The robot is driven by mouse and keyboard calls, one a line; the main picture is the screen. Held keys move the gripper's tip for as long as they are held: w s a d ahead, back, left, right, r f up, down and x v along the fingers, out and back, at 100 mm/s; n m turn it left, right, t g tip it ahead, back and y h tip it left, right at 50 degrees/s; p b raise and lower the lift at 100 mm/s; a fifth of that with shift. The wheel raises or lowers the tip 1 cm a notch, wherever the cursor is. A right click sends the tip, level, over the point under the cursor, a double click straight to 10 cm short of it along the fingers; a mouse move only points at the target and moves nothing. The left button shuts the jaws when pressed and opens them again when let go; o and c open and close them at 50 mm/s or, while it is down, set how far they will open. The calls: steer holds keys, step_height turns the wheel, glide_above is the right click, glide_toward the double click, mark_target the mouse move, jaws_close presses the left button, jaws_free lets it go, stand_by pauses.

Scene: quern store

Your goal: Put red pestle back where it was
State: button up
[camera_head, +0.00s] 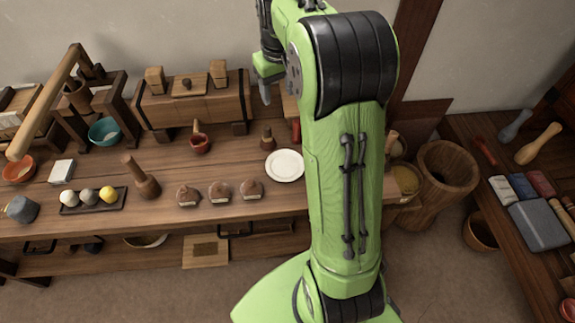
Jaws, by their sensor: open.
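A dark red pestle (485,151) lies on the right-hand table, near its left edge. A grey pestle (516,125) and a tan pestle (538,143) lie to its right. My gripper (266,92) is open, with its fingers pointing down above the back of the long bench, far to the left of the red pestle. I see nothing between its fingers, though my arm hides part of that area. A narrow red thing (296,130) shows at the left edge of my arm; what it is, I cannot tell.
The long bench (100,218) carries a white plate (285,165), a small red mortar (200,144), a wooden pestle (141,178) and a tray of balls (93,207). A large wooden mortar (437,190) stands between bench and right table. My arm hides the bench's right part.

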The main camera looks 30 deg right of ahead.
steer(key=s+a+r+t, duration=0.1)
steer(key=s+a+r, duration=0.2)
steer(key=s+a, duration=0.3)
steer(key=s+a+r+t, duration=0.1)
steer(key=s+a+r, duration=0.3)
steer(key=s, duration=0.3)
steer(key=s+a+f+t, duration=0.1)
steer(key=s+f, duration=0.1)
steer(key=s, duration=0.3)
steer(key=s+a+f+t, duration=0.1)
steer(key=s+a, duration=0.1)
steer(key=s, duration=0.4)
steer(key=shift+s+a+f+n+y, duration=0.25)
steer(key=shift+a+f+n+y, duration=0.05)
steer(key=shift+f+n, duration=0.1)
